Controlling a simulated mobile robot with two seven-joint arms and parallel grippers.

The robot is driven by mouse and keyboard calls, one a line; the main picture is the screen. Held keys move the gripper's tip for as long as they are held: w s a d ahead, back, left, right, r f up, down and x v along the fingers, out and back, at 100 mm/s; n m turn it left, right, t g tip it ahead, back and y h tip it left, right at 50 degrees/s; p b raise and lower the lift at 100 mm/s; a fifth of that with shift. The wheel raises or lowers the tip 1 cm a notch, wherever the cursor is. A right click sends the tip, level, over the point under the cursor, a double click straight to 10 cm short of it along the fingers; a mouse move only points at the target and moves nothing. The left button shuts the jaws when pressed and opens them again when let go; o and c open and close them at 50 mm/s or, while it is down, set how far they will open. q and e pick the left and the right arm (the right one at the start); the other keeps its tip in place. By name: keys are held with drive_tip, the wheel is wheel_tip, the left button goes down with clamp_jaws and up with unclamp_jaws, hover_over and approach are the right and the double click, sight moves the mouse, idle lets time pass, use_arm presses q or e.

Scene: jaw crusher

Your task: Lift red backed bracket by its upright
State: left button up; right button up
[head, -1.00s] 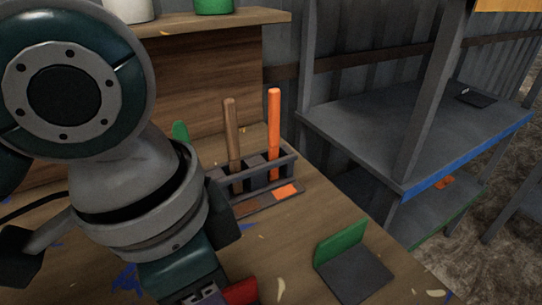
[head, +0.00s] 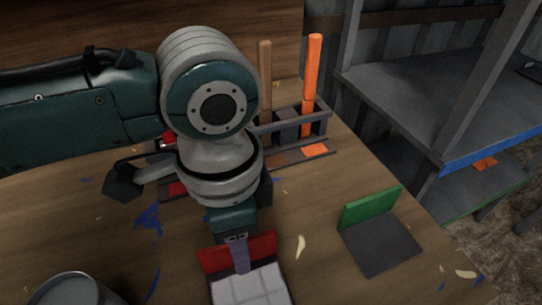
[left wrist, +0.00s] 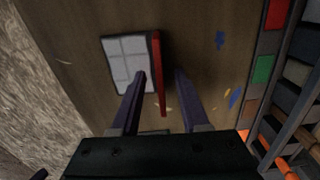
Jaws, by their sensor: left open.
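The red backed bracket stands on the workbench. Its red upright (head: 216,260) and pale gridded base (head: 250,289) show at the bottom of the head view, where my left gripper (head: 241,262) covers part of the upright. In the left wrist view the upright (left wrist: 156,50) is seen edge-on, with the base (left wrist: 127,62) to its left. My left gripper (left wrist: 161,74) is open there, its two purple fingers on either side of the upright. The left finger overlaps the base side. Contact cannot be told. My right gripper is not in view.
A green backed bracket (head: 380,230) with a dark base stands to the right on the bench. A rack (head: 290,125) with a brown and an orange handle is behind. A round metal container (head: 75,290) is at bottom left. Grey shelving (head: 430,90) stands beyond the bench.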

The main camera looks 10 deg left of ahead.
use_arm(q)
drive_tip(key=shift+f, duration=0.2)
clamp_jaws()
idle(1.3)
